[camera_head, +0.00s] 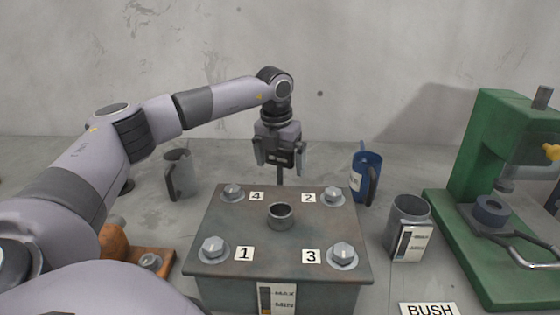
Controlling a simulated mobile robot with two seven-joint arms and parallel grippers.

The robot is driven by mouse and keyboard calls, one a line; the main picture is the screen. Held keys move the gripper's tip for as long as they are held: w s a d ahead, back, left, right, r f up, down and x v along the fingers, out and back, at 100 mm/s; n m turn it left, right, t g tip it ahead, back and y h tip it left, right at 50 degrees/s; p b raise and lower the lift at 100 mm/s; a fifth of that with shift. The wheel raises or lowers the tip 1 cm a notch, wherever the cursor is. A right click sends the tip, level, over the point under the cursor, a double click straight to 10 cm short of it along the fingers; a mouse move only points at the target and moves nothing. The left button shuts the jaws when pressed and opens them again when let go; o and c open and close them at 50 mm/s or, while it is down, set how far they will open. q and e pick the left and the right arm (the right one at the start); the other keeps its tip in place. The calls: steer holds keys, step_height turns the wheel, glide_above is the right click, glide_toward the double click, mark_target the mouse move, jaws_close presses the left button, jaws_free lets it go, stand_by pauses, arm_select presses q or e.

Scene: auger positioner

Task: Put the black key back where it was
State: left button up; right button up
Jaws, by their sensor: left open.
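My left gripper (280,160) points down above the back edge of the metal box (240,225), with its two fingers apart. A thin dark upright piece (279,177) shows just below the fingers at the box's back edge. It may be the black key, but it is too small to tell. I cannot tell whether it touches the gripper. The box top has a short open tube (280,215) in the middle and hex bolts by labels 1, 2, 3 and 4. My right gripper is not in view.
A blue mug (366,178) and a grey mug (180,173) stand behind the box's sides. A grey cup (408,228) stands to its right. A green press (480,170) is at far right, and an orange-brown tool (120,243) at left. A BUSH label (428,309) lies in front.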

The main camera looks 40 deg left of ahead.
arm_select(q)
step_height(320, 180, up, 12)
steer(key=s, duration=0.1)
steer(key=shift+s+d, duration=0.3)
steer(key=shift+s, duration=0.05)
stand_by(0.4)
